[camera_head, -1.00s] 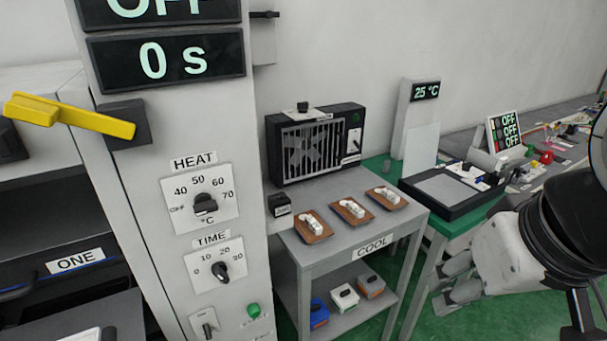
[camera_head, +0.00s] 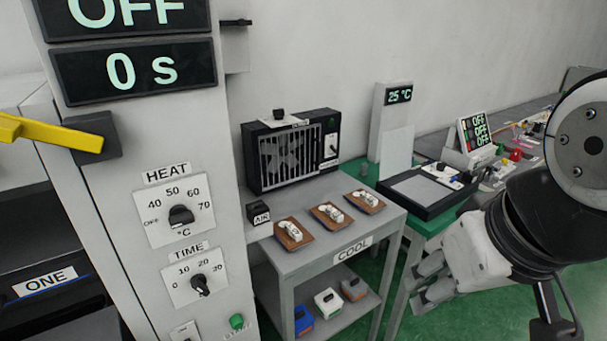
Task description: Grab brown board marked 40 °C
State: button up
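Three brown boards lie in a row on the grey table labelled COOL: a left one (camera_head: 294,234), a middle one (camera_head: 331,215) and a right one (camera_head: 365,201). Each carries a white piece on top. Any 40 °C marking on them is too small to read. My gripper (camera_head: 422,288) is at the lower right, to the right of the COOL table (camera_head: 300,260) and lower than its top in the picture. Its fingers look spread apart, with nothing seen between them. It touches none of the boards.
A tall cabinet with HEAT (camera_head: 181,213) and TIME dials stands at left, with a yellow lever (camera_head: 40,133). A fan box (camera_head: 291,152) stands behind the boards. A green table with a black tray (camera_head: 427,190) is to the right. Coloured blocks (camera_head: 327,302) sit on the lower shelf.

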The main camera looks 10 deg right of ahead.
aim_at(293, 236)
jog(key=i+j+z, duration=0.2)
jog(key=i+z, duration=0.2)
jog(key=i+j+z, duration=0.25)
jog(key=z, duration=0.15)
jog(key=i+j+z, duration=0.25)
jog(key=j+z, duration=0.15)
